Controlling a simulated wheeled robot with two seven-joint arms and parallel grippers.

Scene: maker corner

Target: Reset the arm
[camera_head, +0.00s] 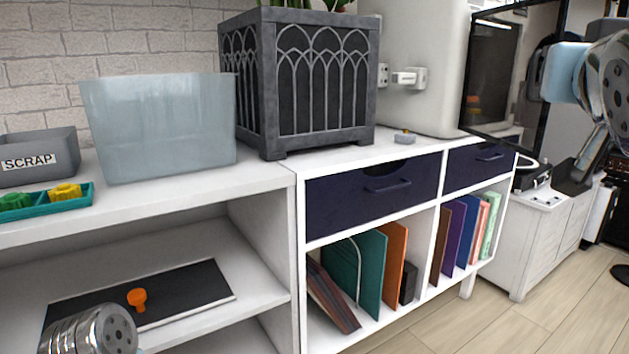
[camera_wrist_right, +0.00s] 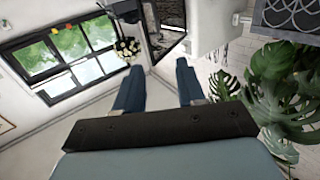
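My right gripper (camera_wrist_right: 158,68) shows in the right wrist view with its two dark blue fingers apart and nothing between them. It is raised in the air, and the wrist camera looks across the room toward a window. In the head view my right arm (camera_head: 612,85) is at the upper right edge, silver with a pale blue part; its fingers cannot be made out there. My left arm (camera_head: 88,332) shows only as a silver rounded link at the lower left, in front of the lower shelf. My left gripper is not visible.
A grey SCRAP bin (camera_head: 38,158), a teal tray (camera_head: 45,207), a translucent tub (camera_head: 160,130) and a dark planter (camera_head: 310,85) stand on the white units. An orange knob (camera_head: 137,298) is on a black panel (camera_head: 190,291) on the lower shelf. Large leaves (camera_wrist_right: 272,92) are right of my right gripper.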

